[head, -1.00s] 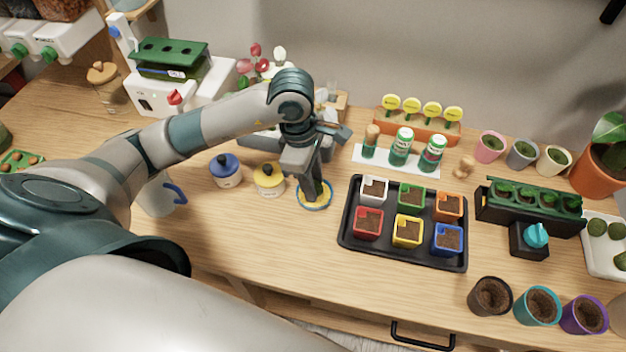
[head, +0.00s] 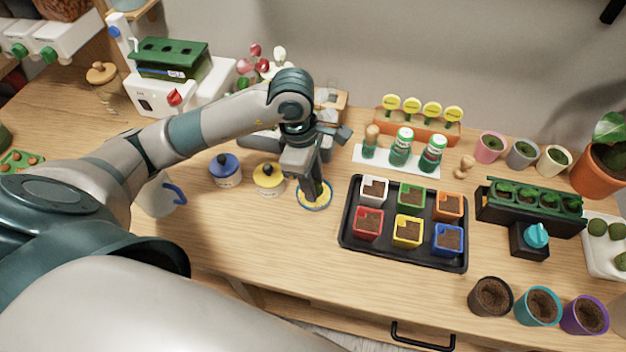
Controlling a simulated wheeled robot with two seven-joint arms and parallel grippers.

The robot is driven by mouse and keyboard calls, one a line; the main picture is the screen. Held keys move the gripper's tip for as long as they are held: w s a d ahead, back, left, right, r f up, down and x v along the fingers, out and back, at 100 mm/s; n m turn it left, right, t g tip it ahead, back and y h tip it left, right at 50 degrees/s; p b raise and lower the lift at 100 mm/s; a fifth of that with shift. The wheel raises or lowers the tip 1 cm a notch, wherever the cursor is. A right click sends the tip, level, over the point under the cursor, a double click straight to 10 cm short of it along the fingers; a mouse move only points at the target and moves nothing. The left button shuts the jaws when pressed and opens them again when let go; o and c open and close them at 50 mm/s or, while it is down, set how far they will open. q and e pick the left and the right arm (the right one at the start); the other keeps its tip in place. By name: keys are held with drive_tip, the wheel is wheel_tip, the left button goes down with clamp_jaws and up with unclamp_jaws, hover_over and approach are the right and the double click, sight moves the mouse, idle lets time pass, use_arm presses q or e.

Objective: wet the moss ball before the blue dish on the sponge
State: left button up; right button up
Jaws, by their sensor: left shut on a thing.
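My left gripper (head: 313,187) points down over the yellow sponge (head: 308,204) in the blue-rimmed dish (head: 317,210). It is shut on a small dark green moss ball (head: 323,192), mostly hidden by the fingers. The ball is at the sponge; I cannot tell whether it touches it. More green moss balls (head: 597,228) lie in a white tray (head: 591,265) at the right edge. My right gripper is not in view.
A yellow pot with a lid (head: 268,180) and a blue-lidded one (head: 226,172) stand left of the dish. A black tray (head: 400,257) with several coloured soil pots lies close on its right. The wood in front of the dish is clear.

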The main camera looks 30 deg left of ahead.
sight(321, 185)
use_arm(q)
drive_tip(key=shift+r+p, duration=1.65)
drive_tip(key=shift+r, duration=1.85)
drive_tip(key=m, duration=0.1)
drive_tip(key=d+m, duration=0.1)
drive_tip(key=m, duration=0.3)
drive_tip(key=shift+w+d+r+g+b, duration=0.3)
drive_tip(key=shift+d+r+g+b, duration=0.05)
drive_tip(key=shift+r+g+b, duration=0.05)
drive_tip(key=m, duration=0.3)
drive_tip(key=shift+d+r, duration=0.2)
drive_tip(key=shift+d, duration=0.1)
drive_tip(key=m, duration=0.4)
drive_tip(key=r+m+g+y+b, duration=0.1)
drive_tip(key=m, duration=0.3)
drive_tip(key=r+m+b, duration=0.1)
drive_tip(key=m, duration=0.3)
drive_tip(key=shift+w+a+y, duration=0.1)
drive_tip(key=shift+a+y, duration=0.2)
drive_tip(key=shift+y, duration=0.1)
